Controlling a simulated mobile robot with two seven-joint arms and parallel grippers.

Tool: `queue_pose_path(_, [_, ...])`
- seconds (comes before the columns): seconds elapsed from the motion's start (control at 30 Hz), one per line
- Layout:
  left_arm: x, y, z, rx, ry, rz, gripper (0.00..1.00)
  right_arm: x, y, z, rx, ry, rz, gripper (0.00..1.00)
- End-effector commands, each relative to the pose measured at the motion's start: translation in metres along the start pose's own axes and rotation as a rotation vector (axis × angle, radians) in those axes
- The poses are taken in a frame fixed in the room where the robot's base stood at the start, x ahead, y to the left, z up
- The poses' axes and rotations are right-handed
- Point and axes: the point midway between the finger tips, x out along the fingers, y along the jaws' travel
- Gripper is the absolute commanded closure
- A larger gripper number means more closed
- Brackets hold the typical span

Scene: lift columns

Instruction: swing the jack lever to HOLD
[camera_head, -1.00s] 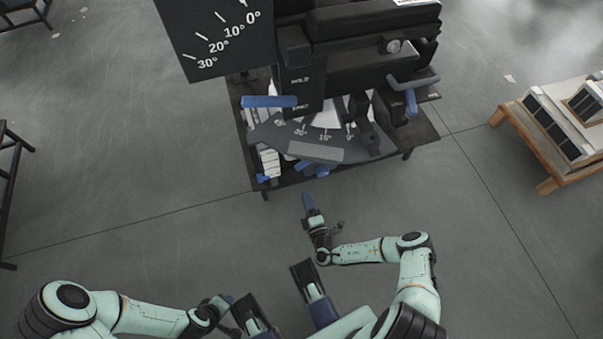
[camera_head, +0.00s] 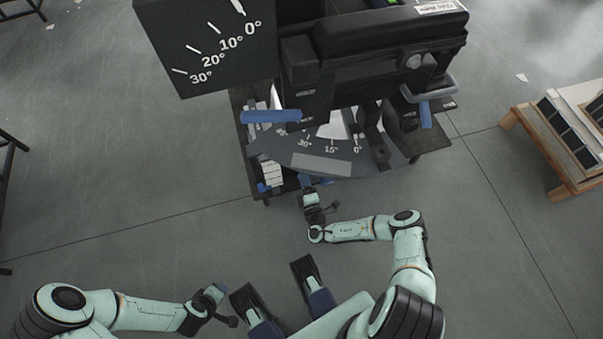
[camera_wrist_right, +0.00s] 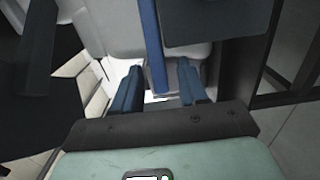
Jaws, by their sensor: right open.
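A lift column carries a dark housing with several blue handles; I cannot tell surely which one is the jack lever. One blue handle (camera_head: 270,116) sticks out level to the left, above a grey fan-shaped scale (camera_head: 320,165). Another blue handle (camera_head: 426,113) hangs at the right. My right gripper (camera_head: 306,181) is at the front edge below the scale. In the right wrist view its fingers (camera_wrist_right: 157,85) are open, and a blue bar (camera_wrist_right: 152,45) stands ahead between them; contact is unclear. My left gripper (camera_head: 217,291) is low at the left, away from the column.
A dark angle board (camera_head: 210,50) hangs over the upper left. The column stands on a dark low table (camera_head: 432,138). A wooden rack with panels (camera_head: 540,145) is at the right.

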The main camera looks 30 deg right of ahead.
Motion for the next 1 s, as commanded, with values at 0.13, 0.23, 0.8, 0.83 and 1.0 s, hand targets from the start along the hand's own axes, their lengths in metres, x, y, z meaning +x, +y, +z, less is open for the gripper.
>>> queue_pose_path(0.13, [0.0004,-0.0004,-0.0011,-0.001,0.003,0.000,0.57,0.0010,0.0002,0.0002,0.000,-0.002,0.000,0.57])
queue_pose_path(0.23, [0.0003,-0.0004,-0.0012,-0.001,0.003,-0.001,0.57,0.0010,0.0003,0.0001,0.000,-0.001,0.000,0.57])
queue_pose_path(0.8, [0.0004,-0.0003,-0.0012,0.000,0.003,0.000,0.57,-0.0011,0.0007,0.0021,-0.003,0.021,0.002,1.00])
queue_pose_path(0.83, [0.0004,-0.0003,-0.0012,0.000,0.003,0.000,0.57,-0.0018,0.0007,0.0027,-0.003,0.028,0.002,1.00])
queue_pose_path(1.0, [0.0012,-0.0005,-0.0019,0.000,0.006,0.000,0.57,-0.0082,0.0003,0.0083,-0.004,0.105,0.001,1.00])
